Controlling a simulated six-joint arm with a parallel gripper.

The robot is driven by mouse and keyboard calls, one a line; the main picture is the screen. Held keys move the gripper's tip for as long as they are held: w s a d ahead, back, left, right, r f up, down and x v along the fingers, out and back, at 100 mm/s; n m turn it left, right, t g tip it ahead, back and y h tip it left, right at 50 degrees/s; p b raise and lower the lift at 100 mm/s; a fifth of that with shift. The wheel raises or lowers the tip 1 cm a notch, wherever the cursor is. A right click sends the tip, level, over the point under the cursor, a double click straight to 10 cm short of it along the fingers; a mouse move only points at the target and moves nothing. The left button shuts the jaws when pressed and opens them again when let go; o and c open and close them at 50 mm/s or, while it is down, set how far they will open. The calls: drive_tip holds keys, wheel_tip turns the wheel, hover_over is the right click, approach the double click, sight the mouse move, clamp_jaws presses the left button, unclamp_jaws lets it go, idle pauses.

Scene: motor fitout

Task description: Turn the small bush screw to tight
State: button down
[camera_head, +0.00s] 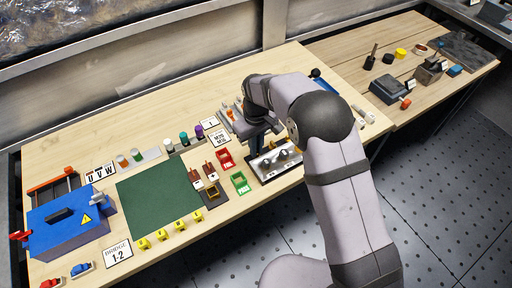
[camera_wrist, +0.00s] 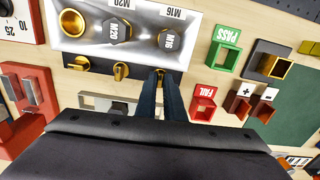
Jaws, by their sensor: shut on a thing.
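Gold screws line the panel's lower edge: one at the left (camera_wrist: 77,63) and one in the middle (camera_wrist: 121,71). My gripper (camera_wrist: 160,74) is shut on a small gold screw below the M16 bush; the fingertips hide most of it. How tight the screw sits cannot be told. In the head view the panel (camera_head: 262,174) is partly hidden by my arm.
A green PASS bin (camera_wrist: 224,46) and a red FAIL bin (camera_wrist: 203,104) stand close right of my fingers. A grey bracket (camera_wrist: 95,101) lies near my left finger. The green mat (camera_head: 158,195) is bare. A blue box (camera_head: 65,228) stands far left.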

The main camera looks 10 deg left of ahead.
idle(0.3)
drive_tip(key=c, duration=1.9)
unclamp_jaws()
drive_tip(key=shift+o, duration=0.2)
drive_tip(key=shift+r, duration=0.1)
drive_tip(key=shift+r+b, duration=1.1)
drive_tip(key=shift+r, duration=2.55)
